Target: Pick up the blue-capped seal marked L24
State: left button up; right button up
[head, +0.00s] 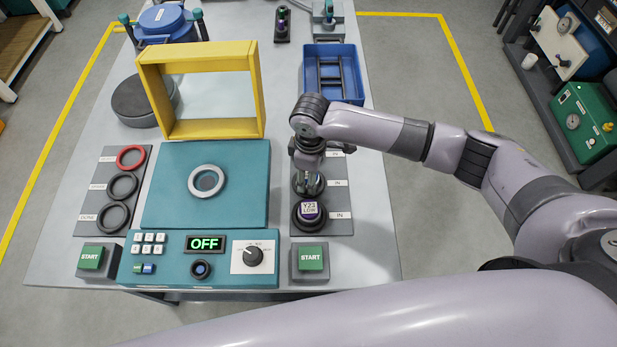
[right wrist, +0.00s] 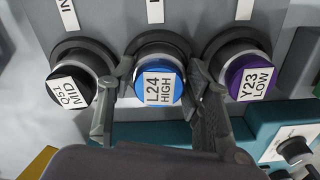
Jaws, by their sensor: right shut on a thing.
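The blue-capped seal (right wrist: 158,82) has a white label reading L24 HIGH. It shows in the right wrist view, in the middle of a row of three, at a dark round holder. My right gripper (right wrist: 160,92) has one finger on each side of it and is shut on it. In the head view my right gripper (head: 309,186) points down over the grey strip on the right of the table, and it hides most of this seal. I cannot tell whether the seal is lifted from its holder. My left gripper is not in view.
The purple Y23 LOW seal (head: 309,211) stands close beside, nearer the front; the black Q51 MID seal (right wrist: 72,92) is on the other side. A teal control panel (head: 168,275) reads OFF. A yellow frame (head: 190,130) and a blue tray (head: 352,80) stand farther back.

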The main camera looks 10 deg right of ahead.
jog(key=c, duration=0.8)
jog(key=shift+c, duration=0.2)
jog(key=shift+r, duration=0.15)
